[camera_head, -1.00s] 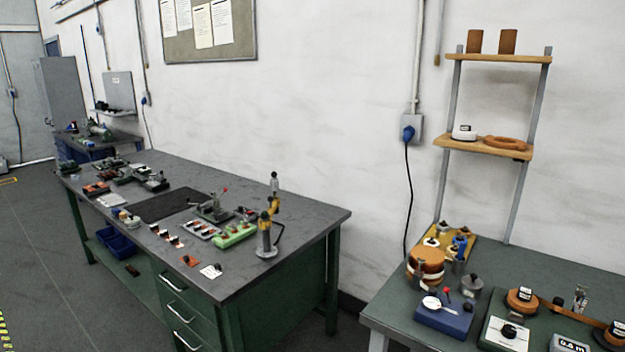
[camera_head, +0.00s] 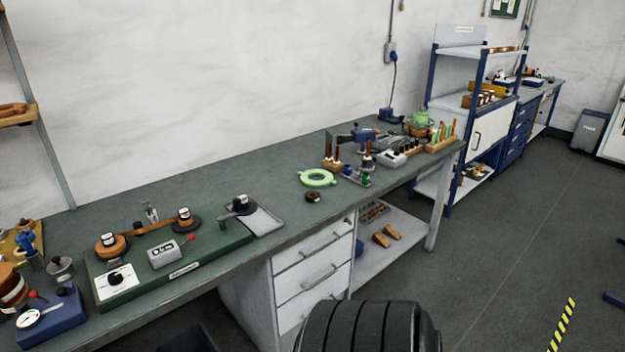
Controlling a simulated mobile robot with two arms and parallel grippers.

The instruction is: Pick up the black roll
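A small black roll-like piece with a pale top (camera_head: 240,204) sits on a grey tray (camera_head: 265,222) on the green-grey bench. A small dark ring-shaped roll (camera_head: 313,197) lies farther right, near the bench's front edge. I cannot tell for certain which of these is the black roll. A large ribbed black rounded shape (camera_head: 368,328) is cut off by the bottom edge, and I cannot tell whether it is part of me. Neither gripper is in view.
A green board (camera_head: 215,240) with copper-coloured spools lies left of the tray. A green ring (camera_head: 318,178), small tools and racks stand to the right. White drawers (camera_head: 312,270) are under the bench. The floor (camera_head: 500,260) at right is open.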

